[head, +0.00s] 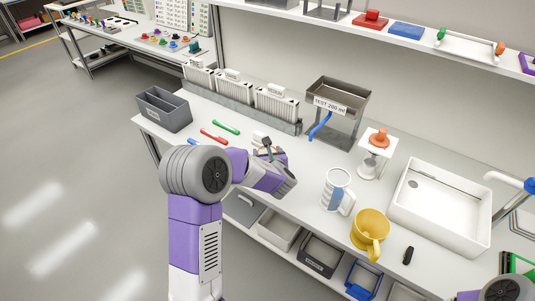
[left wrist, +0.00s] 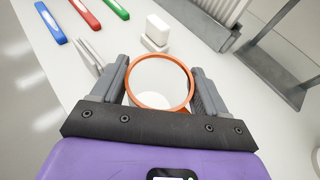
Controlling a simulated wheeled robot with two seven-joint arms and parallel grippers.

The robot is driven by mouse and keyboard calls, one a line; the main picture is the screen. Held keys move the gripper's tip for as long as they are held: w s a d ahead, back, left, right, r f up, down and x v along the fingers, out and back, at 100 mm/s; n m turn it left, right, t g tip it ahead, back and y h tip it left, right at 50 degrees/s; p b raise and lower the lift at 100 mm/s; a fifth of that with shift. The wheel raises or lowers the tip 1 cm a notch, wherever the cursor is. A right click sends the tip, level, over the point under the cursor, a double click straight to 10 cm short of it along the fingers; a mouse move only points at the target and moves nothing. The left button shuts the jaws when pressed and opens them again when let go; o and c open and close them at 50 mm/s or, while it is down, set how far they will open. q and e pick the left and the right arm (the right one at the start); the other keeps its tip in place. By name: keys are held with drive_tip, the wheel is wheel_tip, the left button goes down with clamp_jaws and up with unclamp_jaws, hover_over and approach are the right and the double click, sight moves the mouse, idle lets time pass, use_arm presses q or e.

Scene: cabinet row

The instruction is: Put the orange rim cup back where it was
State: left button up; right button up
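The orange rim cup (left wrist: 160,82) is white with an orange ring at its mouth. In the left wrist view it sits between the two fingers of my left gripper (left wrist: 160,90), which press close on both its sides. In the head view my left gripper (head: 267,148) is over the left part of the bench, and the cup is mostly hidden by it. I cannot tell whether the cup's base touches the bench. My right gripper is out of view.
Blue, red (head: 214,136) and green (head: 226,127) pens lie left of the gripper. A grey bin (head: 163,112), a rack row (head: 235,97) and a metal stand (head: 338,105) stand behind.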

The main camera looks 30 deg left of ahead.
use_arm(q)
drive_tip(key=o, duration=0.4)
drive_tip(key=shift+r, duration=0.2)
drive_tip(key=p+v, duration=0.2)
drive_tip(key=v, duration=1)
drive_tip(key=shift+p, duration=0.35)
